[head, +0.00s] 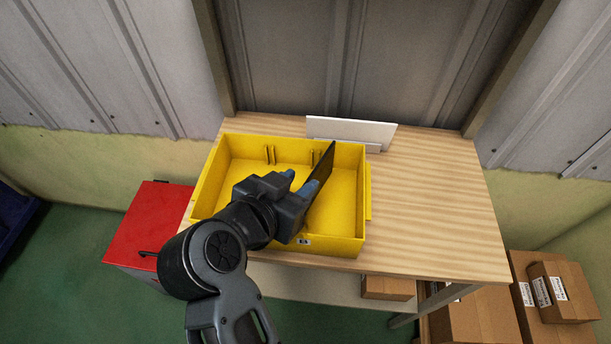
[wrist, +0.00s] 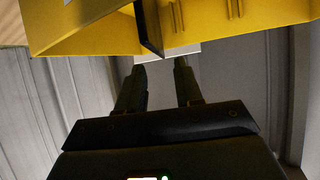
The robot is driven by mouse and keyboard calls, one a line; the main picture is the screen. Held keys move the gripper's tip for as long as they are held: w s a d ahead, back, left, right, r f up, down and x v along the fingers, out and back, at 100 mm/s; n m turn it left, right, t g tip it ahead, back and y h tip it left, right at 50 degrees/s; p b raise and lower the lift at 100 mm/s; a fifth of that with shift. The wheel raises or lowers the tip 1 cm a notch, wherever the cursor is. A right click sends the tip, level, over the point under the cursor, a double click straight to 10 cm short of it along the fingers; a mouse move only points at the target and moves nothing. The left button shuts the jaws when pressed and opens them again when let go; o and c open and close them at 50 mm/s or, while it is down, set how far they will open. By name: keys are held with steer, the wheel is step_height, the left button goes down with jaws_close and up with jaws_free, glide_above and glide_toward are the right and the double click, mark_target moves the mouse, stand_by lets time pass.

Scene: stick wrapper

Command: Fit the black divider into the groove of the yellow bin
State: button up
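The yellow bin (head: 212,180) sits on the wooden table, open side up. Paired ribs forming grooves (head: 269,155) show on its back wall. The thin black divider (head: 323,163) stands on edge in the right part of the bin, running front to back. Its far top corner rises above the back rim, close to the right-hand ribs. I cannot tell whether its edges sit in the groove. My gripper (head: 301,181) is over the bin, just left of the divider. In the wrist view its fingers (wrist: 160,68) are apart with nothing between them; the divider (wrist: 149,28) shows beyond the left finger.
A white upright panel on a stand (head: 350,131) is behind the bin at the table's back edge. The right side of the wooden table (head: 440,200) is clear. A red cabinet (head: 150,220) stands left, and cardboard boxes (head: 555,290) are at the lower right.

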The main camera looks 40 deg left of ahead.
steer(key=v, duration=0.7)
steer(key=shift+s, duration=0.3)
steer(key=shift+d+r, duration=0.1)
steer(key=shift+r, duration=0.05)
